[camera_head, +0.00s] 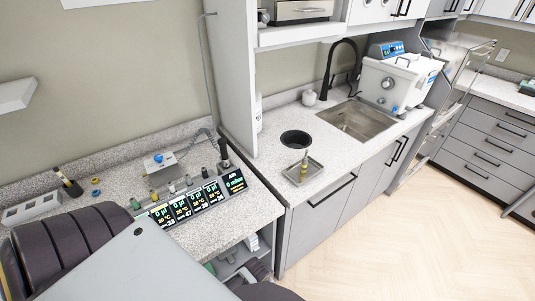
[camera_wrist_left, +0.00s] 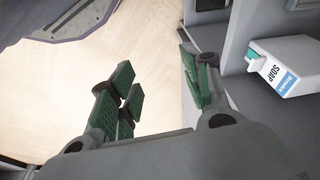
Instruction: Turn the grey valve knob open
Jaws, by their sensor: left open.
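Several small valves stand in a row behind the digital displays (camera_head: 196,198) on the left counter. A greyish valve knob (camera_head: 171,187) is among them, but it is too small to tell its setting. I cannot tell which of these is the task's knob. My left gripper (camera_wrist_left: 158,72) is open and empty, its green-padded fingers spread above the floor, beside a low shelf. No valve knob shows in the left wrist view. My right gripper is not in view.
A small tray (camera_head: 294,178) and a round black opening (camera_head: 296,139) are on the middle counter, left of the sink (camera_head: 355,121). A tall grey side panel separates the counters. The wooden floor is clear.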

